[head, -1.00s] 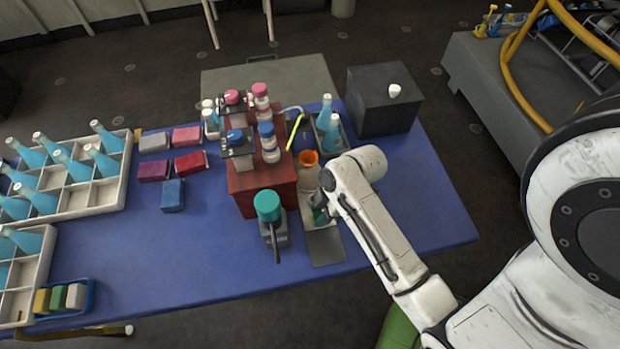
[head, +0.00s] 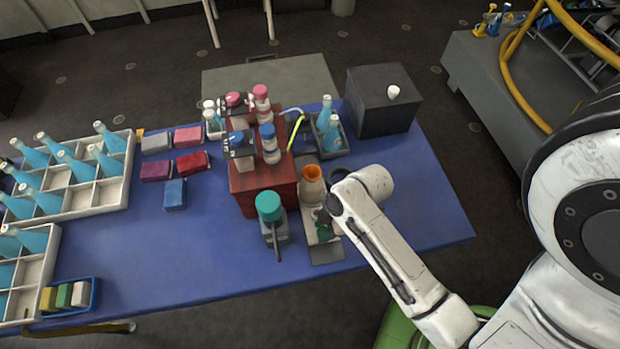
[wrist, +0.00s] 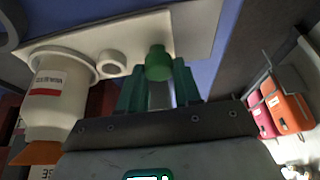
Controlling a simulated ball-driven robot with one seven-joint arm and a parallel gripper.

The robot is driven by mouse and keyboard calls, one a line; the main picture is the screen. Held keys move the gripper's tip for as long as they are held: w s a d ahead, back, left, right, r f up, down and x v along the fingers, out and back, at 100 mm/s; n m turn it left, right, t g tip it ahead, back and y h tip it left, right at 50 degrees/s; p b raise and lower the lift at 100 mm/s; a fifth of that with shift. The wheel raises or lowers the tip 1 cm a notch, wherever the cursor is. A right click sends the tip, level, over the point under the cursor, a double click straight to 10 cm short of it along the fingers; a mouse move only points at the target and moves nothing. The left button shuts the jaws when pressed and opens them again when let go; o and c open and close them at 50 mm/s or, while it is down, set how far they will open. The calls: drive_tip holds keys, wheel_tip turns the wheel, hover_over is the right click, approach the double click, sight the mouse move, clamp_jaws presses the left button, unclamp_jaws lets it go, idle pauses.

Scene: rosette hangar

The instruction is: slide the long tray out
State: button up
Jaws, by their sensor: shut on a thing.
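The long tray (head: 311,234) is a narrow pale slab beside the red cabinet (head: 262,193), over a grey plate (head: 327,254). A pale flask with an orange mouth (head: 312,184) stands on its far part. In the wrist view the tray (wrist: 195,32) carries the flask (wrist: 48,95), a small white ring (wrist: 112,64) and a green knob (wrist: 158,64). My gripper (wrist: 158,88) has its green fingers on both sides of this knob and is shut on it. In the head view my gripper (head: 325,226) is partly hidden by my arm.
A teal-topped device (head: 269,212) stands close left of the tray. Behind are a small bottle tray (head: 342,150) and a black box (head: 383,100). Bottle crates (head: 105,193) and coloured blocks (head: 173,194) are at left. The blue table (head: 430,205) is bare at right.

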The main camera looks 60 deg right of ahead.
drive_tip(key=shift+s+a+p, duration=0.35)
drive_tip(key=shift+s+a, duration=0.4)
drive_tip(key=shift+a, duration=0.2)
drive_tip(key=shift+s+a+p, duration=0.35)
drive_tip(key=shift+s+a, duration=0.35)
drive_tip(key=shift+a, duration=0.2)
drive_tip(key=o, duration=0.8)
drive_tip(key=shift+r+p, duration=2.35)
drive_tip(key=shift+r, duration=1.15)
